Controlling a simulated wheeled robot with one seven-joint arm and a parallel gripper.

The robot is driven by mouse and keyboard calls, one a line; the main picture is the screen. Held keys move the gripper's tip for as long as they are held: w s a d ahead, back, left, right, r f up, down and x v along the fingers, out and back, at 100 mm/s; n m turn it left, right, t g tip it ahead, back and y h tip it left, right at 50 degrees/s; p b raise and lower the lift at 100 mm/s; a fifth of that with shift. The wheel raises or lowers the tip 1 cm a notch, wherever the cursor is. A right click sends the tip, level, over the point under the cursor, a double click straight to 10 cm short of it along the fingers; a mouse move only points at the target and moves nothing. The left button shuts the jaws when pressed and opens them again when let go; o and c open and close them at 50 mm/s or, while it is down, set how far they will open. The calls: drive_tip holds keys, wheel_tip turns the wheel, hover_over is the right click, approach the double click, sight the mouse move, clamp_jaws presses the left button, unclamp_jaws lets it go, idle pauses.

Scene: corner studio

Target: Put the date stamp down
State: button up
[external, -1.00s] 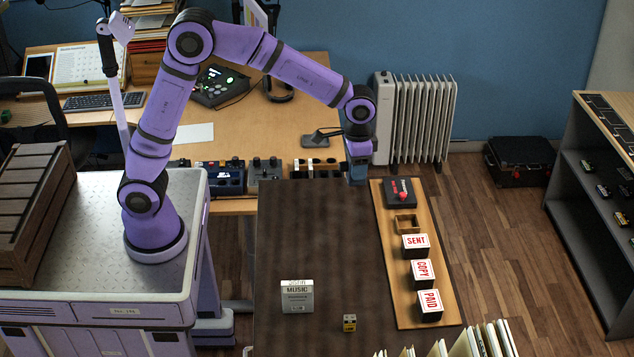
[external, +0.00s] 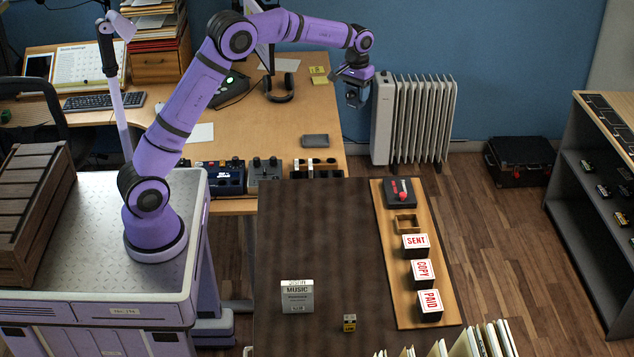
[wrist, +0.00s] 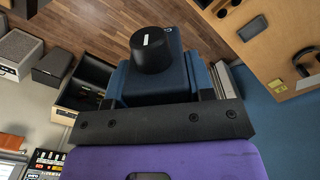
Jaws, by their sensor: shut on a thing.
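My gripper (external: 356,96) is raised in the air in front of the blue wall, left of the radiator and above the back desk's right end. It is shut on a blue block-like thing with a black round knob bearing a white mark, which I take as the date stamp (wrist: 153,50). The wrist view shows it between the jaws, clear of any surface. No label or date shows on it, and its far end is hidden. In the external view it is too small and dark to make out clearly.
A dark table (external: 325,235) has much free room. A music box (external: 297,296) and small yellow-black item (external: 349,323) stand in front. A radiator (external: 415,115) stands behind.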

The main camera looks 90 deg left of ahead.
drive_tip(key=s+a+n, duration=0.3)
drive_tip(key=s+a, duration=0.4)
drive_tip(key=a, duration=0.5)
drive_tip(key=s+a+f+n, duration=0.1)
drive_tip(key=s+a+n, duration=0.1)
drive_tip(key=s+a, duration=0.75)
drive_tip(key=s+a+n, duration=0.3)
drive_tip(key=s+a, duration=0.2)
drive_tip(key=a, duration=0.9)
drive_tip(key=f, duration=4.2)
drive_tip(key=shift+d, duration=0.25)
drive_tip(key=shift+f, duration=0.15)
drive_tip(key=o, duration=1)
